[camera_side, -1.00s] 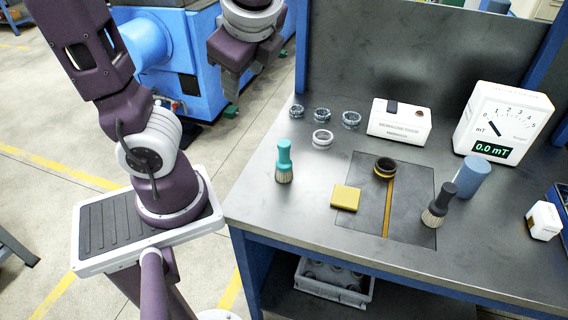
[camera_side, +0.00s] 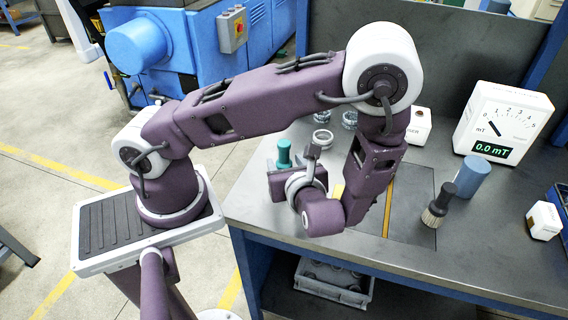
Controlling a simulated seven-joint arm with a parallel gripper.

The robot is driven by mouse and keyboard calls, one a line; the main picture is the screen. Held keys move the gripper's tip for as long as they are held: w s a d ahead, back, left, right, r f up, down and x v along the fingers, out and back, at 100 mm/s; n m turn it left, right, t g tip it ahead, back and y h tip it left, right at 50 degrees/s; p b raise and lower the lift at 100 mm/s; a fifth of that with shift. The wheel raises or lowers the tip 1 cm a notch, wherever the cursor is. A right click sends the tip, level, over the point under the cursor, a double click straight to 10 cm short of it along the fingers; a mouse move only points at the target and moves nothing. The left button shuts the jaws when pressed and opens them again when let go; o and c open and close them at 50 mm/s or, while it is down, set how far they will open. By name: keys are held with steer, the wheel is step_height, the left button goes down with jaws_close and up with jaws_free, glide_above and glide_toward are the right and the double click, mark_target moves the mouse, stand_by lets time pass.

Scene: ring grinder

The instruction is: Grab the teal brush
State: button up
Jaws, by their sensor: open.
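The teal brush (camera_side: 284,152) stands on the bench near its left edge, and only its teal handle shows clearly. Its bristles are hidden behind my gripper (camera_side: 278,180). My gripper is low over the bench, in front of the brush in this view. It is open, its fingers are mostly hidden, and I cannot tell whether the brush is between them.
A metal ring (camera_side: 322,139) lies behind my gripper. A gauge (camera_side: 502,123) stands at the back right.

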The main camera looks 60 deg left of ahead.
mark_target(282, 153)
steer(key=x, duration=0.6)
steer(key=shift+w+a+r, duration=0.2)
steer(key=shift+r, duration=0.05)
jaws_close()
